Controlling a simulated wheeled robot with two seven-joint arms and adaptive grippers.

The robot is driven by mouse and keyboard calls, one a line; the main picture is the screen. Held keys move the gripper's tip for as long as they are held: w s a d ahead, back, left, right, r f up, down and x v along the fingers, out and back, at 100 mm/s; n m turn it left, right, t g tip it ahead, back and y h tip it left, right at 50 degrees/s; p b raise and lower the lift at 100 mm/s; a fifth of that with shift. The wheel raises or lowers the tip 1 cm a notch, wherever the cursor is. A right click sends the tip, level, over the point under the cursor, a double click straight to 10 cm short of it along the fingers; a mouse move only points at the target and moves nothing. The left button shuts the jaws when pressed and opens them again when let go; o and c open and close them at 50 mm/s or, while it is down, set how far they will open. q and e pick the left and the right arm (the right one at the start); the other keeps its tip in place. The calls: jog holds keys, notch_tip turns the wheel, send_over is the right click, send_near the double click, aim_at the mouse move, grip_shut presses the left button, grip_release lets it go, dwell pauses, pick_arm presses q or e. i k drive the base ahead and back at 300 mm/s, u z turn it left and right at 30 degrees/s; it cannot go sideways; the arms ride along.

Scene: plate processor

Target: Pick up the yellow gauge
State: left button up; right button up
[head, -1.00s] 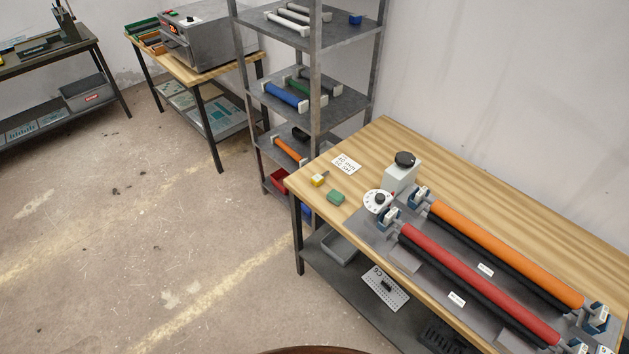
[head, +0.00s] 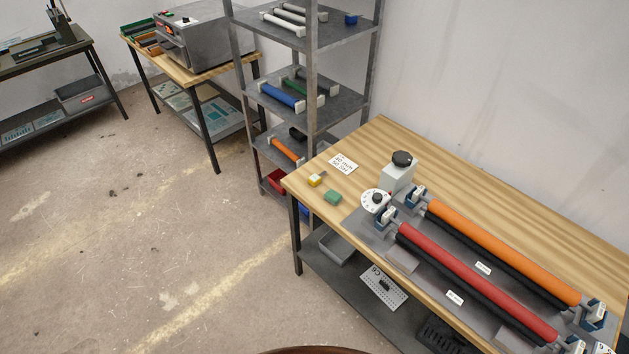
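A small yellow gauge (head: 315,180) with a grey part lies near the left corner of the wooden table (head: 470,190) at the right. A small green block (head: 333,197) lies just to its right and nearer to me. A white printed card (head: 343,164) lies behind it. Neither of my grippers shows in the head view, so I cannot see their state.
A roller machine with a red roller (head: 460,285) and an orange roller (head: 500,250) fills much of the table. A metal shelf rack (head: 305,120) with several rollers stands behind the table's left end. Open floor (head: 150,250) lies to the left.

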aim_at(314, 180)
jog(key=u, duration=1.4)
jog(key=i, duration=2.3)
jog(key=z, duration=3.45)
